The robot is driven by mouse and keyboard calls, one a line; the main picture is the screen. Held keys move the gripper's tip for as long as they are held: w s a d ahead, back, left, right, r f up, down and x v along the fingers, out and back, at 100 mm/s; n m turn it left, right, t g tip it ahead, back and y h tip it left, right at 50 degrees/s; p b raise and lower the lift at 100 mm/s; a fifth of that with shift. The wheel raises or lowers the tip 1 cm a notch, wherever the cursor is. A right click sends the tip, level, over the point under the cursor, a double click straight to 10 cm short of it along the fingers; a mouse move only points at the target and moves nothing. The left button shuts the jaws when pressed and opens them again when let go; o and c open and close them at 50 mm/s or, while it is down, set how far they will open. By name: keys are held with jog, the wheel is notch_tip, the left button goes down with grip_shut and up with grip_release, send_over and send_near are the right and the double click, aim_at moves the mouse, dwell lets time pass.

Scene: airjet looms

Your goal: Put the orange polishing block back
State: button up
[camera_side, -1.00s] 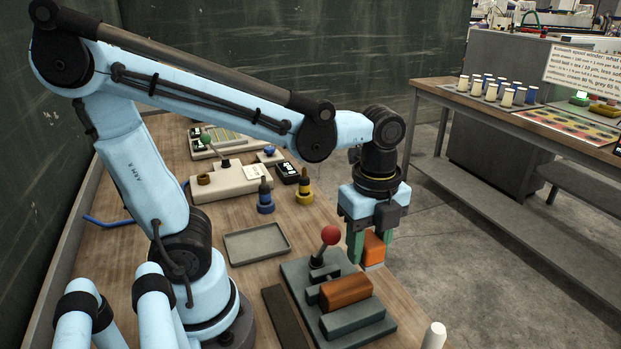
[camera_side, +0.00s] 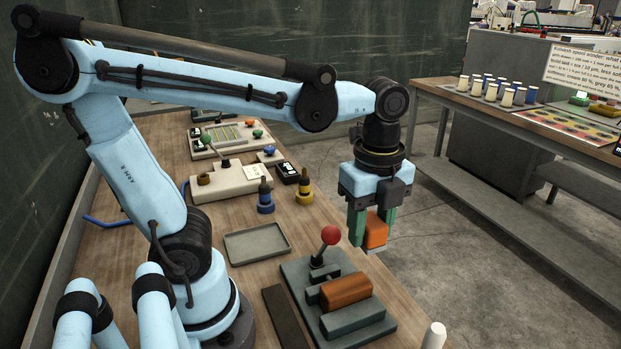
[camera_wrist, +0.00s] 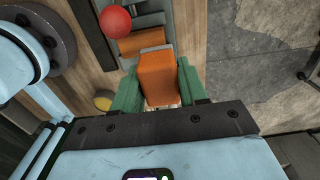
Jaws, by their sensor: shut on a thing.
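My gripper (camera_side: 372,226) has green fingers and is shut on the orange polishing block (camera_side: 376,230). The block has a pale underside and is held in the air above the right edge of the bench, behind the dark green fixture (camera_side: 290,272). In the wrist view the block (camera_wrist: 158,78) sits between the two green fingers (camera_wrist: 158,92). The fixture carries a brown-orange cylinder-like piece (camera_side: 346,290) and a lever with a red knob (camera_side: 330,235). The red knob also shows in the wrist view (camera_wrist: 115,21).
An empty grey tray (camera_side: 257,243) lies on the bench left of the fixture. A blue bottle (camera_side: 265,198) and a yellow bottle (camera_side: 304,190) stand behind it. A white cylinder (camera_side: 434,336) stands at the front right. A second table (camera_side: 560,122) is across the floor.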

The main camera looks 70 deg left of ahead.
jog(key=w+a+f, duration=0.1)
jog(key=a+f, duration=0.2)
jog(key=a, duration=0.4)
jog(key=w+a+f, duration=0.1)
jog(key=a+f, duration=0.3)
jog(key=a, duration=0.3)
jog(key=w+a+f, duration=0.1)
jog(key=a+f, duration=0.2)
jog(key=a, duration=0.5)
jog(key=shift+w+a+f, duration=0.1)
jog(key=shift+w+f, duration=0.2)
jog(key=shift+f, duration=0.1)
jog(key=shift+a+f, duration=0.15)
jog(key=shift+f, duration=1.95)
jog(key=o, duration=1.1)
jog(key=shift+f, duration=0.1)
